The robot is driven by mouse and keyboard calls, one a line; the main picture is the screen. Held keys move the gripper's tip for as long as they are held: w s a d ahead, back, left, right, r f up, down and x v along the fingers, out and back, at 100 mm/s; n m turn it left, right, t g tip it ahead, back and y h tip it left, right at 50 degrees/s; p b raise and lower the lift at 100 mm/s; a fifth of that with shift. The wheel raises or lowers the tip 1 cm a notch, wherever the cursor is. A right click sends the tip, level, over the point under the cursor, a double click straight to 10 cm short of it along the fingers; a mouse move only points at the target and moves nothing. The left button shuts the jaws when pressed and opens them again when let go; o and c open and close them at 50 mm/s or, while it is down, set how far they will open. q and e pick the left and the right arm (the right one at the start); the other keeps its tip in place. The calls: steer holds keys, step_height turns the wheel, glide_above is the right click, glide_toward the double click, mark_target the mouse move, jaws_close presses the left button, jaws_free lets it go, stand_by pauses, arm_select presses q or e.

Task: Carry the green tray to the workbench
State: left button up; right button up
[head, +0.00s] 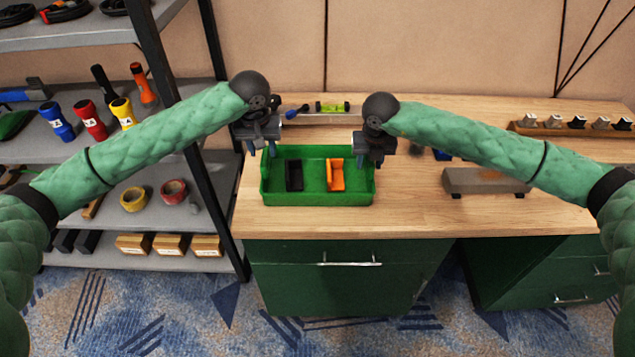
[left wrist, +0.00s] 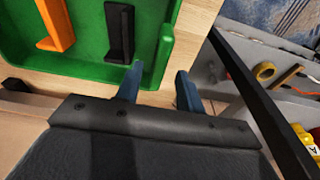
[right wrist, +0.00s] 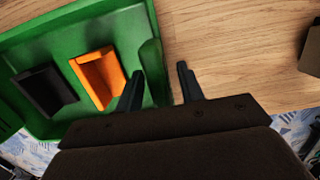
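The green tray (head: 318,199) rests on the wooden top of the workbench (head: 420,215), near its left front corner. It holds a black bin-shaped piece (head: 294,176) and an orange one (head: 335,175). My left gripper (head: 258,148) is at the tray's left back corner. In the left wrist view its fingers (left wrist: 158,90) are apart, one over the tray's inside, one outside the wall. My right gripper (head: 370,160) is at the tray's right back corner. In the right wrist view its fingers (right wrist: 160,88) are apart on either side of the end wall. Neither visibly pinches the wall.
A dark-framed shelf rack (head: 185,110) with torches and tape rolls stands close on the left. A grey block (head: 485,181) lies on the bench to the right, and a spirit level (head: 332,107) lies behind the tray. Bare wood separates tray and block.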

arm_select(q)
steer(key=r, duration=0.6)
steer(key=shift+s, duration=0.4)
arm_select(e)
steer(key=r, duration=0.4)
steer(key=s+r, duration=0.1)
steer(key=r, duration=0.6)
steer(key=shift+s+r, duration=0.4)
